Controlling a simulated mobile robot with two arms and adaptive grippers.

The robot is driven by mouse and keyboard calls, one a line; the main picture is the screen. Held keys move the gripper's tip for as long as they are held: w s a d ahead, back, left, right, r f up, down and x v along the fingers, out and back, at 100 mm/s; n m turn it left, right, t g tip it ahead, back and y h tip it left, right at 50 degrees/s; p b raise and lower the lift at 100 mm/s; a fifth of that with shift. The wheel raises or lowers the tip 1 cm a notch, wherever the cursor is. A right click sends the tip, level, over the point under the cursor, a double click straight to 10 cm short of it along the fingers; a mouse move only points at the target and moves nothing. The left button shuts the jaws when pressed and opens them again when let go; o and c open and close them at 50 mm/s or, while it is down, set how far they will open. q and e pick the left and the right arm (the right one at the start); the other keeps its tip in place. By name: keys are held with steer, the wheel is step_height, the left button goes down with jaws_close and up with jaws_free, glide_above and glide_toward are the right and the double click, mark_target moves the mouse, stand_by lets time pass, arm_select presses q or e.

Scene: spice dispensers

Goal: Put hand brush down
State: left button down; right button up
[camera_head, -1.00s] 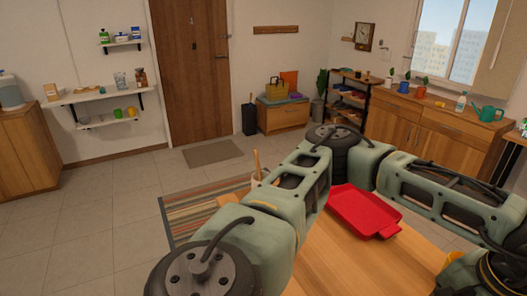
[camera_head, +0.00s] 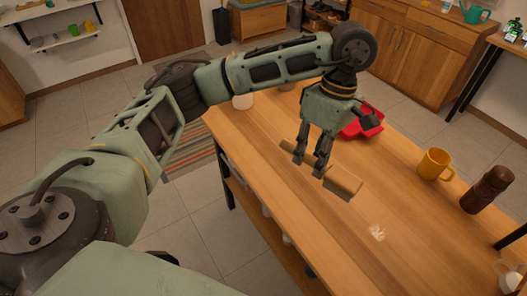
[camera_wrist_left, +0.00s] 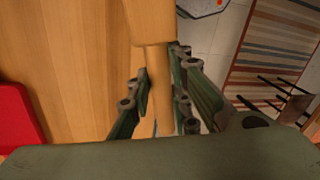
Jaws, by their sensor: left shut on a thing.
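The hand brush, pale wood with a thick block end (camera_head: 343,181) and a thinner handle (camera_head: 290,154), is in my left gripper (camera_head: 310,163). The gripper points down over the table near its left long edge. Its fingers are shut around the brush's handle. The brush lies roughly level; whether it touches the table I cannot tell. In the left wrist view the brush (camera_wrist_left: 153,25) runs up between the fingers (camera_wrist_left: 160,85). The wooden table (camera_head: 330,225) is below it. My right gripper is not in view.
A red dustpan-like tray (camera_head: 364,122) lies behind the gripper. A yellow mug (camera_head: 434,164) and a dark brown bottle or grinder (camera_head: 487,189) stand to the right. A pale powdery patch (camera_head: 376,232) lies on the table in front of the brush. Bare wood surrounds these.

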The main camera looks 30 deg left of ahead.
arm_select(q)
steer(key=w+a+f+n+t, duration=0.1)
steer(key=w+a+f+n, duration=0.1)
steer(key=a+f+n, duration=0.3)
steer(key=w+a+f+n+t+h, duration=0.1)
steer(key=w+a+f+n, duration=0.2)
steer(key=n, duration=1.1)
steer(key=w+a+f+n+t+h, duration=0.1)
steer(key=w+a+f+n, duration=0.2)
steer(key=a+f+n, duration=0.5)
steer(key=shift+w+a+f+n+t, duration=0.1)
steer(key=shift+n+t, duration=0.05)
steer(key=shift+n, duration=0.25)
steer(key=shift+w+a+n+t, duration=0.1)
steer(key=shift+n+t, duration=0.05)
steer(key=shift+n, duration=0.25)
step_height(320, 180, down, 4)
steer(key=shift+s+r, duration=0.1)
steer(key=shift+r, duration=0.15)
steer(key=shift+f, duration=0.3)
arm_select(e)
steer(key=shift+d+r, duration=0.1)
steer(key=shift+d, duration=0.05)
